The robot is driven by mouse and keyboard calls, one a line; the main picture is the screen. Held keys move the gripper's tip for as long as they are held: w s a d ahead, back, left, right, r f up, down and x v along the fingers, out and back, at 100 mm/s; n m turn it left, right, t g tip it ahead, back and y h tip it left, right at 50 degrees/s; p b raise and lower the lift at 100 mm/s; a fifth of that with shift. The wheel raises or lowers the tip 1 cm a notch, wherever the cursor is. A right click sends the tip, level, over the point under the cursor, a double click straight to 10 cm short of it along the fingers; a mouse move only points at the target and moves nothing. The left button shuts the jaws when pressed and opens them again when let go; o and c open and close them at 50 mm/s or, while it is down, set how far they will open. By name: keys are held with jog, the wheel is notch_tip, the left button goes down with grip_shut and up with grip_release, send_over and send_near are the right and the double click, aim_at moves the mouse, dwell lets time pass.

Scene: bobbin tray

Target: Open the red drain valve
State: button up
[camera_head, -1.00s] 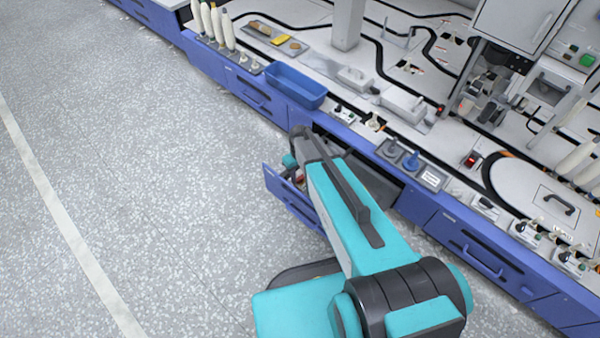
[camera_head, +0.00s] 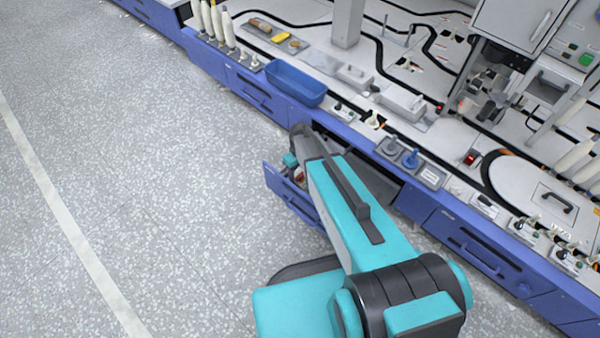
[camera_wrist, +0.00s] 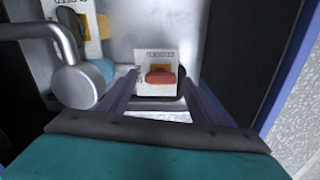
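The red valve handle (camera_wrist: 160,76) lies crosswise on a small white plate with a printed label and a yellow-orange mark, in the upper middle of the wrist view. My gripper (camera_wrist: 158,88) is open, with one dark bluish finger on each side below the handle. The handle lines up with the gap between the fingers. I cannot tell whether they touch it. In the head view my arm reaches into the open drawer or compartment, and the handle cannot be made out clearly there.
A grey pipe with a round end (camera_wrist: 75,85) stands left of the valve, close to a second labelled plate with a blue and yellow part (camera_wrist: 97,65). Dark walls flank both sides. The open blue drawer front (camera_head: 290,200) and blue bin (camera_head: 295,84) are near my arm.

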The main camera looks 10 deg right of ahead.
aim_at(300, 174)
jog(key=shift+r, duration=0.1)
notch_tip(300, 174, up, 14)
jog(key=p, duration=0.2)
jog(key=shift+f+p, duration=0.2)
jog(key=shift+p, duration=0.15)
dwell(0.3)
dwell(0.4)
